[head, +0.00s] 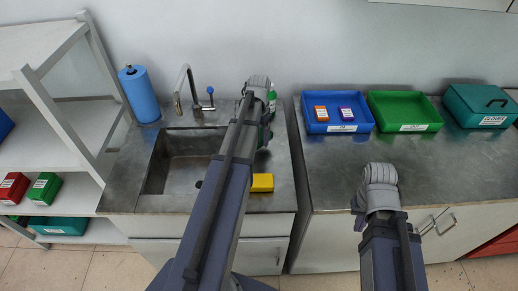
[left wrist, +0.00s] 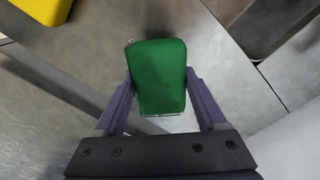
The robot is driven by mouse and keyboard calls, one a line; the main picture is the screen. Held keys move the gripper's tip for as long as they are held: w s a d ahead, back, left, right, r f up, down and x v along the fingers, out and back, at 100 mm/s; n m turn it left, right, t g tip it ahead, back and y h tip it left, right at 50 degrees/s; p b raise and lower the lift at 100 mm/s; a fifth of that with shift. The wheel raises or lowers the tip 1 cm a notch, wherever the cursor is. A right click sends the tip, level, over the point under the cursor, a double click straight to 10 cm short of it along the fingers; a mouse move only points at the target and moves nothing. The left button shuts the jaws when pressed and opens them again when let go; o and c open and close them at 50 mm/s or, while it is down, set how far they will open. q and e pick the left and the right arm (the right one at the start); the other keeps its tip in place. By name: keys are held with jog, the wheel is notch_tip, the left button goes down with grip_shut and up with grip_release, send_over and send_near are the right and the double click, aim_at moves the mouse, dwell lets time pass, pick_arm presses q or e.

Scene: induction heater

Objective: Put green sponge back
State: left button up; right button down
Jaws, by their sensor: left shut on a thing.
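The green sponge (left wrist: 160,75) is between the two purple fingers of my left gripper (left wrist: 160,98) in the left wrist view, with a finger against each side. In the head view the left gripper is mostly hidden behind my own arm, over the counter right of the sink.
The sink (head: 180,160) with its faucet (head: 184,90) lies left of my left arm. A blue paper roll (head: 140,94) and a green bottle (head: 272,100) stand behind. The right counter holds a blue tray (head: 337,127), a green tray (head: 405,127) and a teal box (head: 480,104).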

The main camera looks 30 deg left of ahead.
pick_arm(q)
jog(key=shift+f+b, duration=1.85)
jog(key=shift+f, duration=0.25)
jog(key=shift+r, duration=0.1)
jog(key=o, duration=1.2)
jog(key=shift+o, duration=0.2)
jog(key=shift+r, duration=0.1)
